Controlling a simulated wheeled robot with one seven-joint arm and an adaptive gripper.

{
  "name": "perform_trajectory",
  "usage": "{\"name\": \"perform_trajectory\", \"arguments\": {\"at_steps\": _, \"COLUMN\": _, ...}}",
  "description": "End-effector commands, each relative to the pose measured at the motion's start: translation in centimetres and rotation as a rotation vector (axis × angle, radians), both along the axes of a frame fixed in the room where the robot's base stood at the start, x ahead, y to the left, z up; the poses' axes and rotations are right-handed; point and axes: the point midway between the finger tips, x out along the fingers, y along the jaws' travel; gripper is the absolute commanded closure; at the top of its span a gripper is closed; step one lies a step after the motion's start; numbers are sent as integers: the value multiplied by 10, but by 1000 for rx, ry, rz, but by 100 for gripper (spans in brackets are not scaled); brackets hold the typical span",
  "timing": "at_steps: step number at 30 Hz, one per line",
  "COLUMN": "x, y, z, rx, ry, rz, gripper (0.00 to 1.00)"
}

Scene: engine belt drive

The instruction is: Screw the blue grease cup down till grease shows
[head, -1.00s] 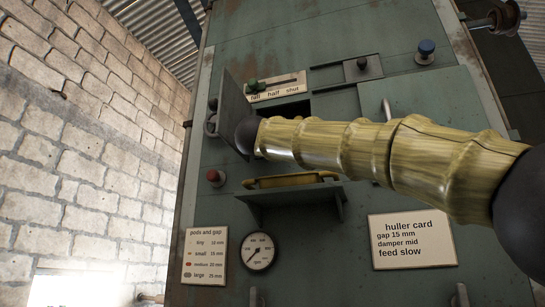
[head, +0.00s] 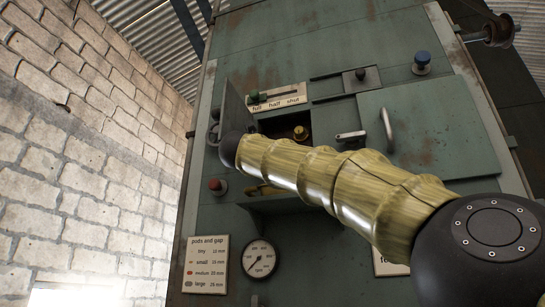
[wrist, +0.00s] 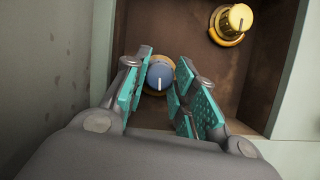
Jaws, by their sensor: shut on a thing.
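The blue grease cup (wrist: 160,76) sits on a brass base inside a brown-lined recess in the wrist view. It is a round cap with a pale line on its top. My gripper (wrist: 163,68) has its teal pads on both sides of the cup and is shut on it. The pads hide the cup's sides and part of its base. In the head view my gripper and the blue cup are hidden behind my arm and the open door.
A yellow cup (wrist: 231,23) stands in the recess at upper right; it shows in the head view (head: 300,133). An open door (head: 237,107) stands left of the recess.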

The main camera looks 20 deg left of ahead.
Motion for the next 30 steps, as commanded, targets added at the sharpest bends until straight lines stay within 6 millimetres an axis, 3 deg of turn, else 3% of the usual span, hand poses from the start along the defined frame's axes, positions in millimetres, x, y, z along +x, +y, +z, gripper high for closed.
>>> {"name": "perform_trajectory", "arguments": {"at_steps": 8, "x": 0, "y": -1, "z": 1, "rx": 0, "ry": -1, "rz": -1, "gripper": 97}}
{"name": "perform_trajectory", "arguments": {"at_steps": 9, "x": 0, "y": -1, "z": 1, "rx": 0, "ry": -1, "rz": 0, "gripper": 72}}
{"name": "perform_trajectory", "arguments": {"at_steps": 11, "x": 0, "y": -1, "z": 1, "rx": 0, "ry": -1, "rz": -1, "gripper": 64}}
{"name": "perform_trajectory", "arguments": {"at_steps": 23, "x": -3, "y": 0, "z": 0, "rx": -2, "ry": -1, "rz": -1, "gripper": 64}}
{"name": "perform_trajectory", "arguments": {"at_steps": 30, "x": -18, "y": 1, "z": -6, "rx": -3, "ry": -1, "rz": 0, "gripper": 64}}
